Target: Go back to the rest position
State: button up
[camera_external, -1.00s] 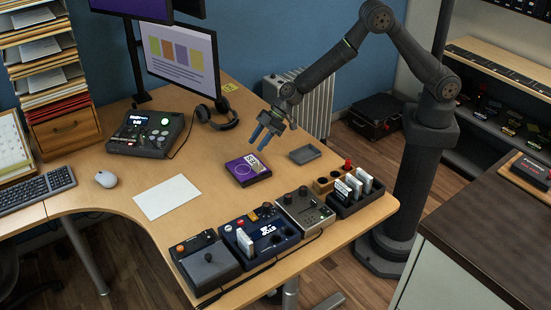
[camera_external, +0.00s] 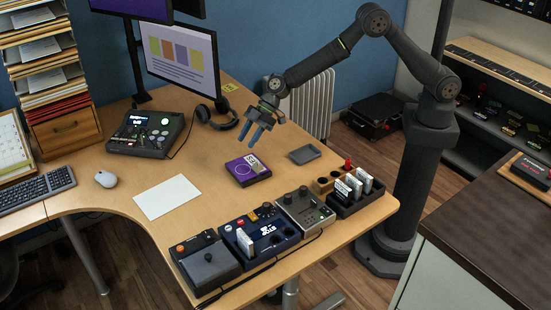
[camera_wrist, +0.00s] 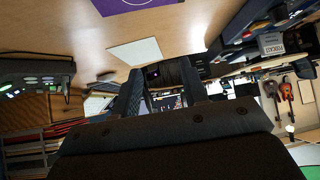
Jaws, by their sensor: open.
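My gripper (camera_external: 260,130) is open and empty, with its blue fingers apart in the air above the desk. It hangs just above and behind the purple box (camera_external: 248,169), which lies on the desk, and does not touch it. In the wrist view the dark fingers (camera_wrist: 165,97) point away over the room, with nothing between them. A corner of the purple box (camera_wrist: 125,4) shows at the top edge of that view.
The desk (camera_external: 110,190) holds a white sheet (camera_external: 167,197), headphones (camera_external: 216,115), a small grey tray (camera_external: 305,154) and a row of control boxes (camera_external: 255,232) along the front edge. A monitor (camera_external: 180,60) stands at the back left. A radiator (camera_external: 305,105) stands behind the gripper.

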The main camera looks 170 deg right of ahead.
jog(key=shift+n+y, duration=0.3)
jog(key=shift+n, duration=0.2)
jog(key=w+f, duration=0.3)
jog(key=w, duration=0.3)
jog(key=w+f, duration=0.2)
jog(key=w, duration=0.5)
jog(key=w+f, duration=0.3)
jog(key=w, duration=0.3)
jog(key=shift+w+a+f, duration=0.1)
jog(key=shift+w+f, duration=0.1)
jog(key=shift+f, duration=0.1)
jog(key=shift+s, duration=0.1)
jog(key=s+r, duration=0.4)
jog(key=s, duration=0.5)
jog(key=s+r+m, duration=0.1)
jog(key=s+r, duration=0.3)
jog(key=s, duration=0.6)
jog(key=shift+s+r, duration=0.2)
jog(key=shift+r, duration=0.1)
